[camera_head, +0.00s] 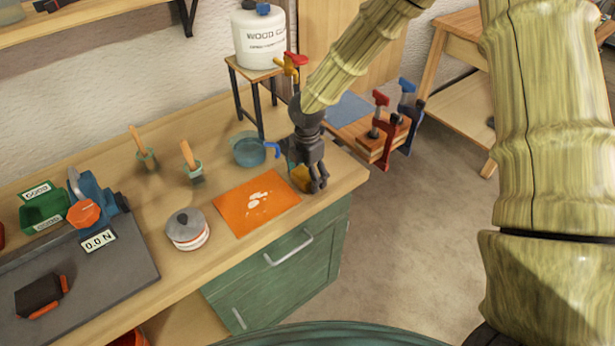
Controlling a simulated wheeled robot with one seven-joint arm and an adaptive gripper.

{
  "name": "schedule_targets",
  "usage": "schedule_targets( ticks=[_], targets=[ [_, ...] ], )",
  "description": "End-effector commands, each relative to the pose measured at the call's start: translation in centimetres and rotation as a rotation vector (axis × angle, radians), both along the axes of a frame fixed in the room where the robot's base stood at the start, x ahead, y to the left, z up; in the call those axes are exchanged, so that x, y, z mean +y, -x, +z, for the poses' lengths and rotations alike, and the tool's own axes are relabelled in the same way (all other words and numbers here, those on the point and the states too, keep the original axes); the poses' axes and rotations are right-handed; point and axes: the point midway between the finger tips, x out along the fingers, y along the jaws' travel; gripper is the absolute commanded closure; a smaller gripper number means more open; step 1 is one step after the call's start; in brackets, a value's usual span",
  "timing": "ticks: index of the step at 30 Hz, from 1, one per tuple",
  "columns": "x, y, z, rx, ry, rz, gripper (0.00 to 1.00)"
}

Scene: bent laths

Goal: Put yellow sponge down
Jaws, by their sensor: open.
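The yellow sponge (301,178) is at the right end of the wooden workbench, just beyond the right corner of the orange mat. My gripper (318,186) is right at the sponge, pointing down, with its dark fingers open. The fingers partly hide the sponge, and I cannot tell whether they touch it. The sponge appears to rest on the bench top.
The orange mat (240,207) with pale spots lies left of my gripper. A blue bowl (249,150) stands behind it, near a small stand (262,72) bearing a white jug (258,42). A lidded tin (187,230) is front left. The bench edge is close right.

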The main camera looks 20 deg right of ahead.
Motion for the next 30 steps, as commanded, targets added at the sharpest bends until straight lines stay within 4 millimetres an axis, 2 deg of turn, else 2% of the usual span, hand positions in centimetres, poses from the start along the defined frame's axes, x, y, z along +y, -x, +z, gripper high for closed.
schedule_targets(
  ticks=[2, 21, 30],
  targets=[
    [0.0, -0.1, 0.4, -0.003, -0.001, -0.001, 0.21],
    [0.1, -0.9, 9.7, -0.002, 0.000, -0.001, 0.21],
    [0.2, -0.9, 11.0, 0.000, 0.000, -0.001, 0.21]
  ],
)
